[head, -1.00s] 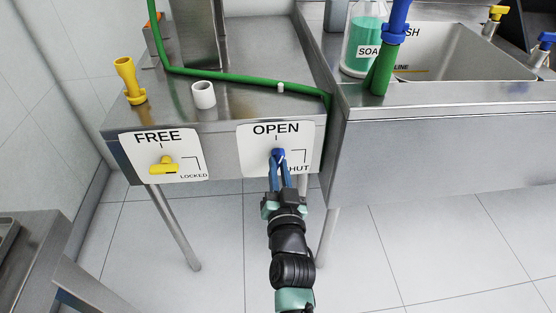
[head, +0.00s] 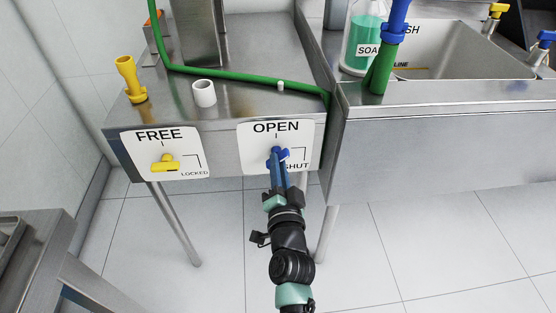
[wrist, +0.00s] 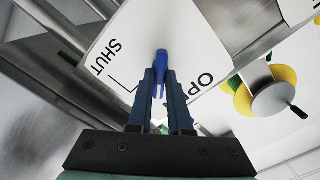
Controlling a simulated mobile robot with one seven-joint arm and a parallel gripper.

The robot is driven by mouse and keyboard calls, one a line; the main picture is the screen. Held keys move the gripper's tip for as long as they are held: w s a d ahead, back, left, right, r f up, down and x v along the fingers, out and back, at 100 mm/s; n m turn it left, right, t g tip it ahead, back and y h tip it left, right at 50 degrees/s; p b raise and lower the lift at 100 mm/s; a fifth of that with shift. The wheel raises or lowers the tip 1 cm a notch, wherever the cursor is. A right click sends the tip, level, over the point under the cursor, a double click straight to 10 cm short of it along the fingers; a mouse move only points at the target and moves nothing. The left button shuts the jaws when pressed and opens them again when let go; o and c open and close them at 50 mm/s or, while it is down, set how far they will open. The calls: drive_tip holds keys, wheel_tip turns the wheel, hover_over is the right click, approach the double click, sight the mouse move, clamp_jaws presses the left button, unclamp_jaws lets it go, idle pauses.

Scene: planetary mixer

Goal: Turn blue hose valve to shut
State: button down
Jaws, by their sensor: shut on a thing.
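The blue hose valve handle (head: 283,154) sits on a white plate (head: 248,138) on the steel table's front face. The plate reads OPEN at the top and SHUT at the lower right. My gripper (head: 275,165) reaches the handle from the front, with its blue fingers shut on it. In the wrist view the fingers (wrist: 160,85) hold the blue handle (wrist: 161,60), whose end points between the words OPEN and SHUT. The fingers hide part of the handle, so its exact angle is hard to tell.
A yellow handle (head: 165,162) on a FREE/LOCKED plate is to the left. A green hose (head: 230,77) and a white cup-like piece (head: 204,93) lie on the tabletop. A steel sink (head: 455,60) is at the right. Table legs stand below; the floor in front is open.

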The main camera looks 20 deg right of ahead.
drive_tip(key=m, duration=0.7)
drive_tip(key=shift+m+p, duration=0.4)
drive_tip(key=c, duration=1.3)
unclamp_jaws()
drive_tip(key=o, duration=0.6)
drive_tip(key=shift+p+v, duration=0.4)
drive_tip(key=shift+v, duration=3.1)
